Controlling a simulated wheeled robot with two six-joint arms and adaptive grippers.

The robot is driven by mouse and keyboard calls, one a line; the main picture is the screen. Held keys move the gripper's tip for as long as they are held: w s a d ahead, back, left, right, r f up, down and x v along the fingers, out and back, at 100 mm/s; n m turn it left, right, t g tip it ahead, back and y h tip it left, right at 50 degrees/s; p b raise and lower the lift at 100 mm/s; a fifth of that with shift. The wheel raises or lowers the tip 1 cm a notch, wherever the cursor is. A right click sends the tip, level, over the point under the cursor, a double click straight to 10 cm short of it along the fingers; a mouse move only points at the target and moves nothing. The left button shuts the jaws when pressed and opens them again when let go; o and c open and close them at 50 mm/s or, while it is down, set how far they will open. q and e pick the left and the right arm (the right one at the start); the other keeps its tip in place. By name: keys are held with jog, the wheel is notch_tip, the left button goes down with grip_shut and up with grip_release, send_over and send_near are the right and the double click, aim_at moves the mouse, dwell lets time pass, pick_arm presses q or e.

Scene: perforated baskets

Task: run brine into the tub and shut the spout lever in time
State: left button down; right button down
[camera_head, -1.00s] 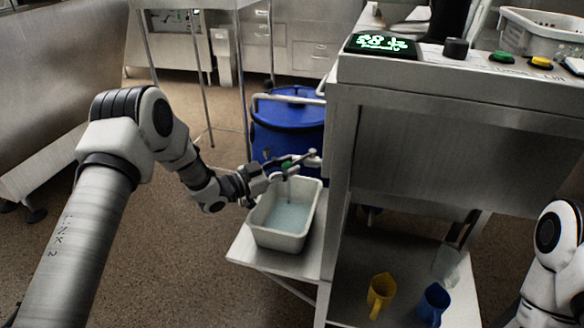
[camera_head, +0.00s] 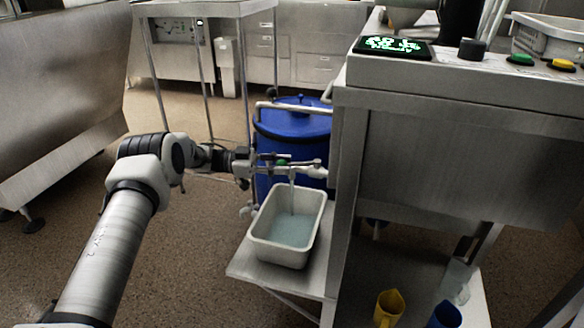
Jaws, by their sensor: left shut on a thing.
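The white tub (camera_head: 262,247) stands on a low metal shelf in the lower middle and holds pale blue liquid (camera_head: 291,230). The metal spout (camera_head: 312,171) reaches over the tub from the right, and its downturned end is above the liquid. A thin pale line below it looks like a stream, but is too small to be sure. My right gripper is out of view.
A blue barrel (camera_head: 290,120) with a metal rail stands behind the tub. A steel cabinet (camera_head: 430,150) with a lit display (camera_head: 393,45), a dark knob and green and yellow buttons is at the right. A yellow jug (camera_head: 389,308) and a blue jug (camera_head: 446,315) stand low at right.

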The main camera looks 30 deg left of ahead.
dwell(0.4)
pick_arm(q)
jog(key=c, duration=0.8)
grip_release()
jog(key=shift+d, duration=0.1)
jog(key=v, duration=1.2)
jog(key=shift+w, duration=0.1)
